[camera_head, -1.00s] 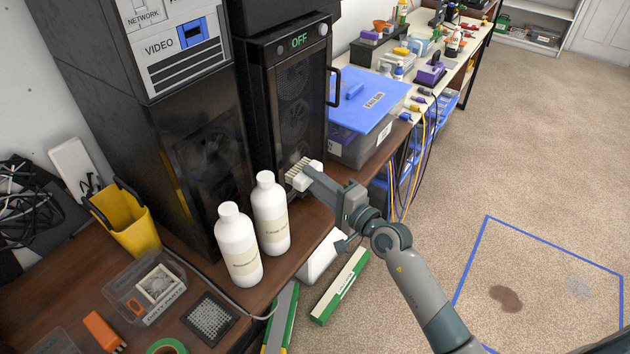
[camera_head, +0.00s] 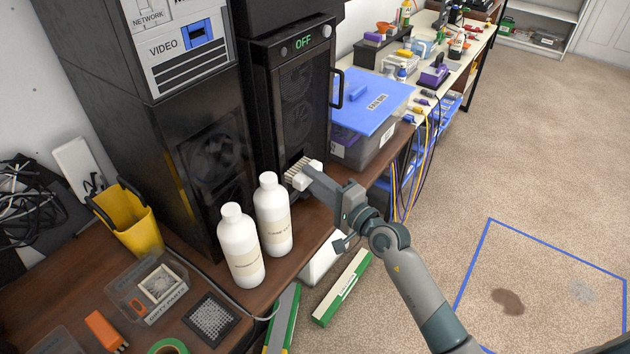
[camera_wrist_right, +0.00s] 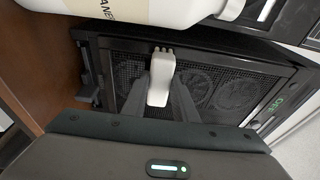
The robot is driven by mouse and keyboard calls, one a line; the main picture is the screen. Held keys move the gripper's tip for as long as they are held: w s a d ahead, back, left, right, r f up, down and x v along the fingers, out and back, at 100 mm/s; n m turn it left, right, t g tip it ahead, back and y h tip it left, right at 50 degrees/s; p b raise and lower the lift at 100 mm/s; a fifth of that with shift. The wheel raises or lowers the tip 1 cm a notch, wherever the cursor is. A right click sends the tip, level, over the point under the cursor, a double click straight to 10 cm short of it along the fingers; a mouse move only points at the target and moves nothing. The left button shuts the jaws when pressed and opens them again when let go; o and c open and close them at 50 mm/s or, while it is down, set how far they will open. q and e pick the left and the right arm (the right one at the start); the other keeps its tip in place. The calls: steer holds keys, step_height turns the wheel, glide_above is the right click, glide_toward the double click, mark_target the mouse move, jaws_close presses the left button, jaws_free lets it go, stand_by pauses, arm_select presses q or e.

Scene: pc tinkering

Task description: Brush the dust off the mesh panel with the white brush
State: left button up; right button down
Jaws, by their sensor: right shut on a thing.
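The mesh panel (camera_head: 296,100) is the dark front door of a black PC tower with an OFF display. Round fans show behind it, also in the right wrist view (camera_wrist_right: 240,92). My right gripper (camera_head: 311,177) is shut on the white brush (camera_head: 302,174). The brush's pale bristles point at the panel's lower part, very close to it; I cannot tell whether they touch. In the right wrist view the white brush (camera_wrist_right: 159,80) stands between the fingers in front of the mesh. No dust can be made out. My left gripper is not in view.
Two white bottles (camera_head: 239,247) (camera_head: 272,215) stand left of the brush, close by. A blue-lidded bin (camera_head: 365,103) stands right of the tower. A yellow container (camera_head: 135,228) and a small clear box (camera_head: 140,310) are on the desk at left. The desk's front edge is below my right gripper.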

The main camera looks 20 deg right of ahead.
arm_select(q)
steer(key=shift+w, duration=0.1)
arm_select(e)
steer(key=shift+w, duration=0.1)
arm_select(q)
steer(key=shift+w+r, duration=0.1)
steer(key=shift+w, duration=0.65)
arm_select(e)
steer(key=shift+w+a, duration=0.3)
